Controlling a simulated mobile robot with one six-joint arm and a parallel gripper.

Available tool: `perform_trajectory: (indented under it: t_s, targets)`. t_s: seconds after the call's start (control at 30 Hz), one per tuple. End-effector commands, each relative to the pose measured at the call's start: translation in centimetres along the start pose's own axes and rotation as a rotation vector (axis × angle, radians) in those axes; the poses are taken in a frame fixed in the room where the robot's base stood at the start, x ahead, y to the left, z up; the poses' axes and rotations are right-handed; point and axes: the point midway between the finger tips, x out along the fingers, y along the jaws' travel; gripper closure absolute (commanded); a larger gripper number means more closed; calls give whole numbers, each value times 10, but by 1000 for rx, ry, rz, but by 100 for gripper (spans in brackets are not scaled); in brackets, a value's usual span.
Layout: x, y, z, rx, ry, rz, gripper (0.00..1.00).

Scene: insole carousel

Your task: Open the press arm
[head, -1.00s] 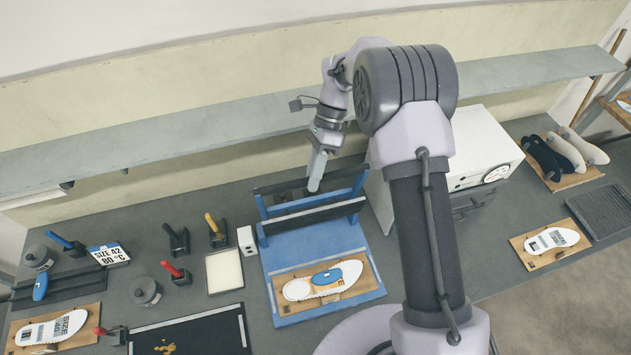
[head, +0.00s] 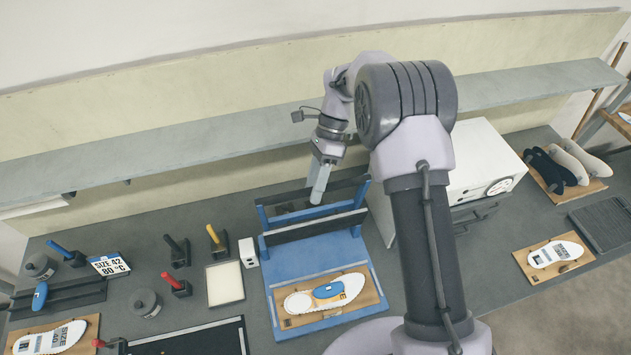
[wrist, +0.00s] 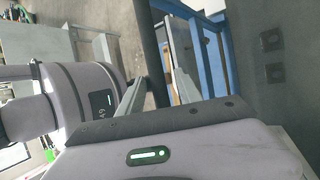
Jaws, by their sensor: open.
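The press is a blue frame with a blue base plate (head: 318,256) on the bench in the head view. Its dark front bar (head: 315,226) runs across the frame, raised above the base. A second dark bar lies behind it. My gripper (head: 317,197) points down at the frame, around the space between the two bars. In the wrist view my gripper (wrist: 157,85) is open, its two fingers apart. A dark bar (wrist: 152,50) runs between them in the picture. Blue frame parts (wrist: 213,55) are to the right. I cannot tell whether a finger touches the bar.
A white box (head: 490,160) stands close on the right, partly behind my arm. A grey shelf (head: 190,150) runs behind. Handled tools (head: 216,238) stand to the left.

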Motion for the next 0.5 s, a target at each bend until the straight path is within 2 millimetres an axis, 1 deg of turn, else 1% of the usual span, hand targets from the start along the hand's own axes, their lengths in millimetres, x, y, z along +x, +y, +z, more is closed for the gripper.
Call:
perform_trajectory:
  t_s: [0.07,0.17,0.27,0.5]
  targets:
    - [-5,0,0,-1,-1,-2,59]
    - [-22,-1,0,0,0,-4,59]
    - [-49,-1,0,0,0,-5,59]
    - [-128,1,1,2,2,-3,59]
